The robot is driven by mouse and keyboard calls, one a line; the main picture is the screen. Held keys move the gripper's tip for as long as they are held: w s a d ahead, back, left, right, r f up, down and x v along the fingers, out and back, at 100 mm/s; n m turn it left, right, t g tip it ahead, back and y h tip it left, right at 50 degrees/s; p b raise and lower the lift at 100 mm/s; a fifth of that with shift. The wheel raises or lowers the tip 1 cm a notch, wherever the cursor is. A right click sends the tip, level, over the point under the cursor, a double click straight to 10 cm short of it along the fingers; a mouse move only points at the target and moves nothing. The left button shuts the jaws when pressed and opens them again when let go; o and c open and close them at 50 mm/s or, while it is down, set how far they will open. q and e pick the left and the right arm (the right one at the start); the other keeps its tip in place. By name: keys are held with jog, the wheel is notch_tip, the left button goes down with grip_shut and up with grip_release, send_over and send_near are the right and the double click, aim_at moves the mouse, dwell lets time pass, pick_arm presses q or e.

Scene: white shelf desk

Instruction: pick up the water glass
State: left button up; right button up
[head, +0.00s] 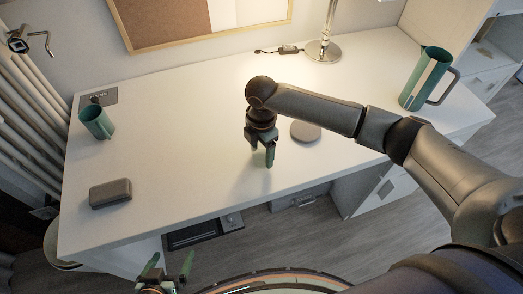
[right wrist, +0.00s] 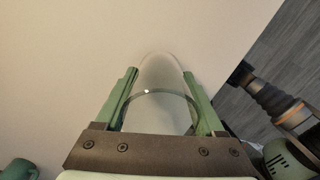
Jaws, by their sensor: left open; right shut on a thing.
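The water glass (right wrist: 160,112) is clear, with a round rim showing between the fingers of my right gripper (right wrist: 160,72) in the right wrist view. The gripper is shut on it. In the head view my right gripper (head: 264,155) points down over the middle of the desk, and the glass is too faint to make out there. I cannot tell whether the glass touches the desk. My left gripper (head: 168,268) is open and empty at the bottom of the head view, in front of the desk's near edge.
The white desk (head: 190,150) has a green cup (head: 97,121) and grey case (head: 110,193) at left. A round grey disc (head: 305,131) lies right of my right gripper. A lamp base (head: 323,51) stands behind, and a tall green mug (head: 425,78) at right.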

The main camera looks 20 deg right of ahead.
jog(key=c, duration=0.4)
jog(key=shift+r, duration=0.15)
